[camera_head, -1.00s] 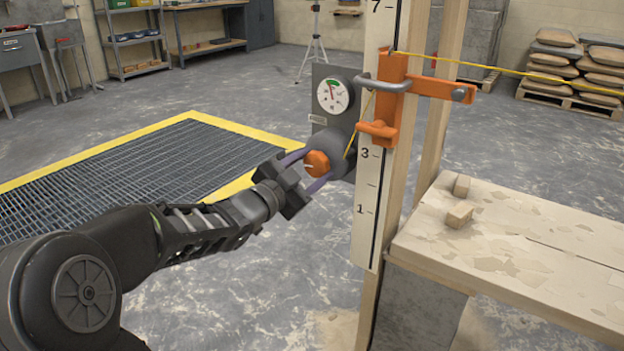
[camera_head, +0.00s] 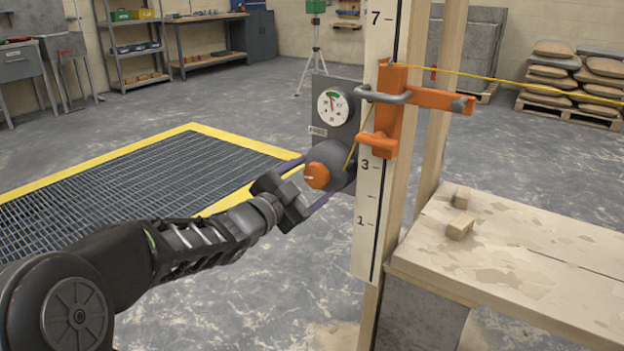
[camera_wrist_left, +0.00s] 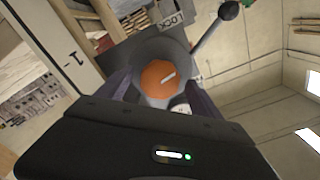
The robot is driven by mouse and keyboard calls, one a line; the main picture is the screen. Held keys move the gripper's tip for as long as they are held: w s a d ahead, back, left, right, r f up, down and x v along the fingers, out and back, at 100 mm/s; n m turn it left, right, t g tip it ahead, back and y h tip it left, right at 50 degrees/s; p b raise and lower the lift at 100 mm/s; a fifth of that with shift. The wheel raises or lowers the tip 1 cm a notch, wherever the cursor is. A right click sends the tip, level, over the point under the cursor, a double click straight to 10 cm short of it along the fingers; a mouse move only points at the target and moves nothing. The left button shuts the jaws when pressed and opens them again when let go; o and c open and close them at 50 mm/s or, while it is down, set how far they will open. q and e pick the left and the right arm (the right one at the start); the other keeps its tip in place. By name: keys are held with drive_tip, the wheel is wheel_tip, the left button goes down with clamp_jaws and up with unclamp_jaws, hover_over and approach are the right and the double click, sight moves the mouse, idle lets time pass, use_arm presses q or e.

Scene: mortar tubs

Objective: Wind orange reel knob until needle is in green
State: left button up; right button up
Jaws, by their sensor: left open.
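The orange reel knob (camera_head: 317,176), with a white mark on its face, sits on the front of a grey reel drum (camera_head: 339,160). The drum is mounted on a grey plate beside the white numbered staff (camera_head: 371,205). Above it is a round white gauge (camera_head: 333,107) with a green band at the top; its needle points roughly upward, but I cannot tell whether it is inside the green. My left gripper (camera_head: 308,184) is open, its purple fingers on either side of the knob. The left wrist view shows the knob (camera_wrist_left: 160,80) between the spread fingers, with no clear contact. My right gripper is out of view.
An orange clamp (camera_head: 387,115) holds the staff to a timber post, and a yellow line (camera_head: 480,75) runs off right from it. A plank table (camera_head: 520,250) with small wooden blocks stands at right. In the wrist view a dark-knobbed lever (camera_wrist_left: 212,35) rises beside the reel.

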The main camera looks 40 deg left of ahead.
use_arm(q)
drive_tip(key=s+p, duration=0.1)
drive_tip(key=s, duration=0.6)
drive_tip(key=shift+s+p, duration=0.15)
drive_tip(key=shift+p, duration=0.25)
drive_tip(key=shift+d, duration=0.1)
idle(0.4)
